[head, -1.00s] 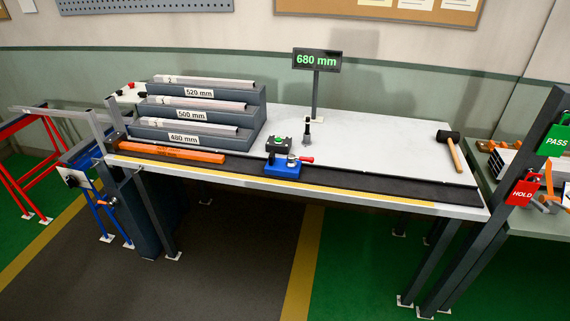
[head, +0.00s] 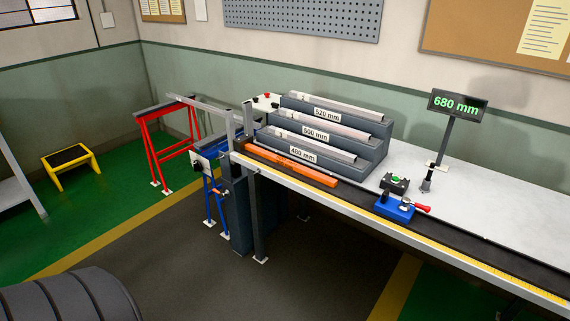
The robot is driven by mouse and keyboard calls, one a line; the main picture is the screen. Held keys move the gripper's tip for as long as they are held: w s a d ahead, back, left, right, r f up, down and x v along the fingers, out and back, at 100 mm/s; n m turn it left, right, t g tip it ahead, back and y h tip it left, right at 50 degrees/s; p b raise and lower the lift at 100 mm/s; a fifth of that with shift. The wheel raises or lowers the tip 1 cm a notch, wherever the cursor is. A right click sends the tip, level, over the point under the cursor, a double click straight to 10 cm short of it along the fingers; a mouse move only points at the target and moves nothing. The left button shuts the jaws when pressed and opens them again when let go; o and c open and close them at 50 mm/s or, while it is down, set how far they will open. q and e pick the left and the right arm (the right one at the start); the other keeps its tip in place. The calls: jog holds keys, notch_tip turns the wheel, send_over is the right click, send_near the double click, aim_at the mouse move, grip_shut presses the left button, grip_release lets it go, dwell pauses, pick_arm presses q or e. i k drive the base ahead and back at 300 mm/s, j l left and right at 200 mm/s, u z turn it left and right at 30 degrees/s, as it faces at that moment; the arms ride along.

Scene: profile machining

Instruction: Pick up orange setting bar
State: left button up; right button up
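The orange setting bar (head: 291,166) lies flat along the dark rail near the front left edge of the workbench. It sits in front of the stepped rack and left of the blue stop block. Neither of my grippers shows in the head view. The bar is not held by anything I can see.
The stepped grey rack (head: 374,155) carries profiles labelled 520, 500 and 480 mm. A blue stop block (head: 395,207) with a red handle sits on the rail. A 680 mm display (head: 457,104) stands behind. A red stand (head: 152,150) and yellow step stool (head: 70,166) stand left.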

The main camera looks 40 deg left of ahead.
aim_at(322, 178)
jog(key=j+z, duration=0.25)
jog(key=j, duration=0.6)
jog(key=j+z, duration=0.3)
jog(key=j, duration=0.6)
